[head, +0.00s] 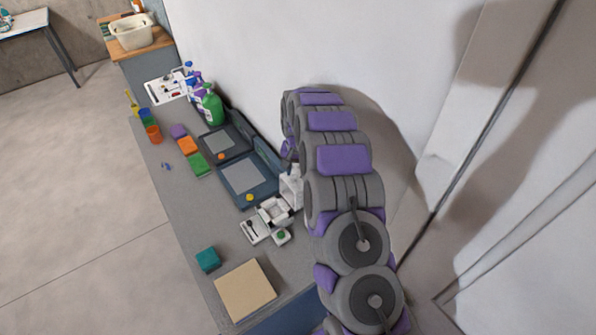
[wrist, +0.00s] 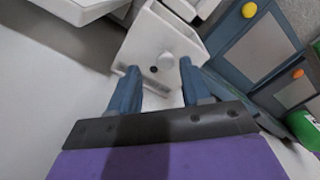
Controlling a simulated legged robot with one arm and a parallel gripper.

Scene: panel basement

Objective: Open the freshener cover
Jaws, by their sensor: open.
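A white box-shaped unit, which looks like the freshener (wrist: 150,40), is in the wrist view just beyond my fingertips. Its facing side has a small raised knob and a dark round spot. In the head view a white unit (head: 291,188) stands on the counter by the wall, partly hidden by my arm; it seems to be the same one. My gripper (wrist: 158,80) is open, its two blue-grey fingers apart with the near end of the white unit between or just past them. I cannot tell whether they touch it. The cover's edge is not clear.
The grey counter (head: 185,215) holds blue-grey cases (head: 247,178) beside the white unit, small white devices (head: 268,217), a tan block (head: 245,290), a teal block (head: 208,259) and a green bottle (head: 211,108). The white wall (head: 235,60) runs close behind.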

